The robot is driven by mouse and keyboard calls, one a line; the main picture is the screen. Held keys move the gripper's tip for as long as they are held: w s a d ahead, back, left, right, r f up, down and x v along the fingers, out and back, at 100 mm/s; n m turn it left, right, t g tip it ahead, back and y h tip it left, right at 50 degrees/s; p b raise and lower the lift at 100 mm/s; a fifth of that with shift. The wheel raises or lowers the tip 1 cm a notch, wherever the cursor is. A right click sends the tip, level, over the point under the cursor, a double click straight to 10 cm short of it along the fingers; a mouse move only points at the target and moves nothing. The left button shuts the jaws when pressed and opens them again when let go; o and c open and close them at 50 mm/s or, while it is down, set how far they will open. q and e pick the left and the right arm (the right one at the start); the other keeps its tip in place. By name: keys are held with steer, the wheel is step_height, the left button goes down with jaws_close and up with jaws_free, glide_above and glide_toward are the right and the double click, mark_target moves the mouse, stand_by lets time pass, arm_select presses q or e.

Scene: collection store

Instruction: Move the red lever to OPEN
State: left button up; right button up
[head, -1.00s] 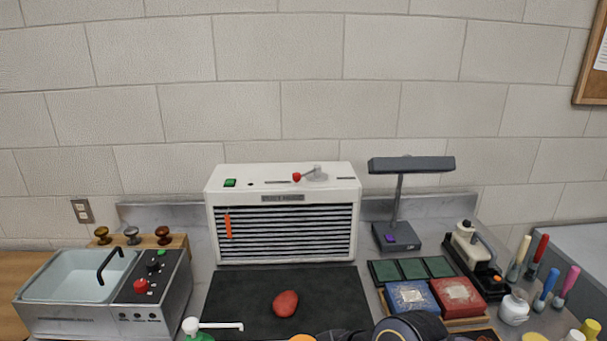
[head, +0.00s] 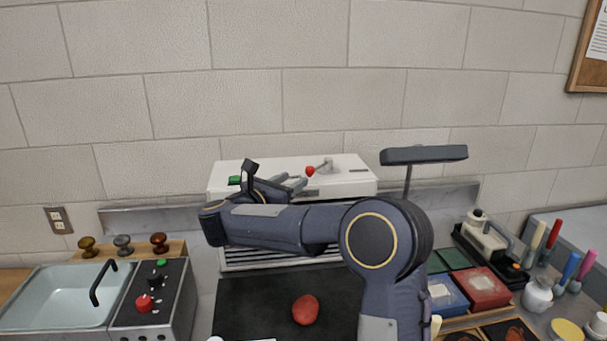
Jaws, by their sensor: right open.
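The red lever (head: 310,171) has a red ball knob on a grey arm with a grey pivot. It sits on the top face of the white louvred cabinet (head: 350,183) in the head view, with its knob to the left of the pivot. My right arm crosses in front of the cabinet and hides much of its louvred front. My right gripper (head: 293,182) is open above the cabinet top, its fingers pointing right, just left of and below the knob in the picture. It looks empty, and I cannot tell whether it touches the lever. My left gripper is out of view.
A green switch (head: 235,180) is on the cabinet top at left. A grey lamp (head: 424,154) stands at right. A sink unit (head: 60,295) is at left. A dark mat (head: 255,295) with a red lump (head: 306,310) lies in front. Trays and bottles crowd the right.

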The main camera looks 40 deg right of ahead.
mark_target(307, 173)
steer(key=p+x, duration=0.2)
steer(key=x, duration=0.4)
steer(key=shift+d+p, duration=0.35)
steer(key=shift+d, duration=0.05)
steer(key=shift+w+d, duration=0.1)
steer(key=shift+d, duration=0.4)
steer(key=shift+f, duration=0.1)
jaws_close()
